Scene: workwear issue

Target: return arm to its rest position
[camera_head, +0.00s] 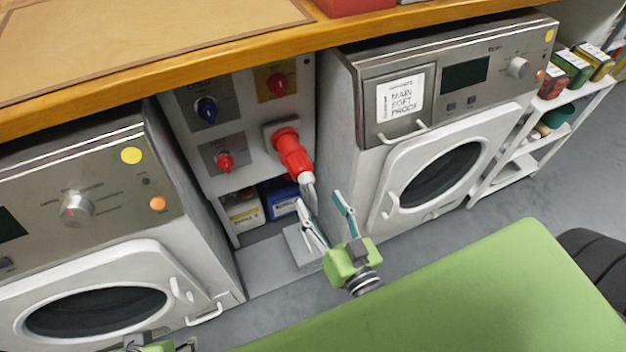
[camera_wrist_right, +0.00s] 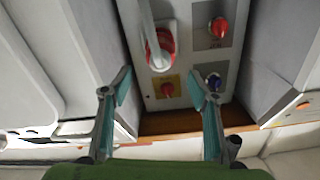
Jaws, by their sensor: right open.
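My right gripper (camera_head: 320,204) is open and empty in the head view, in front of the gap between two washing machines. It also shows in the right wrist view (camera_wrist_right: 160,82), with its two fingers spread wide apart. A red plug (camera_head: 291,152) sits in a socket on the grey control panel (camera_head: 243,142), just above and behind the fingers. The plug also shows in the right wrist view (camera_wrist_right: 160,48), beyond the fingertips, and the fingers are apart from it. Of my left gripper, only a small piece shows at the bottom edge of the head view; its jaws are hidden.
Washing machines stand left (camera_head: 75,240) and right (camera_head: 440,135) of the panel, under a wooden counter (camera_head: 200,62). Boxes (camera_head: 243,212) sit below the panel. A white shelf (camera_head: 535,158) stands at the far right. Grey floor (camera_head: 455,228) is free before the right machine.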

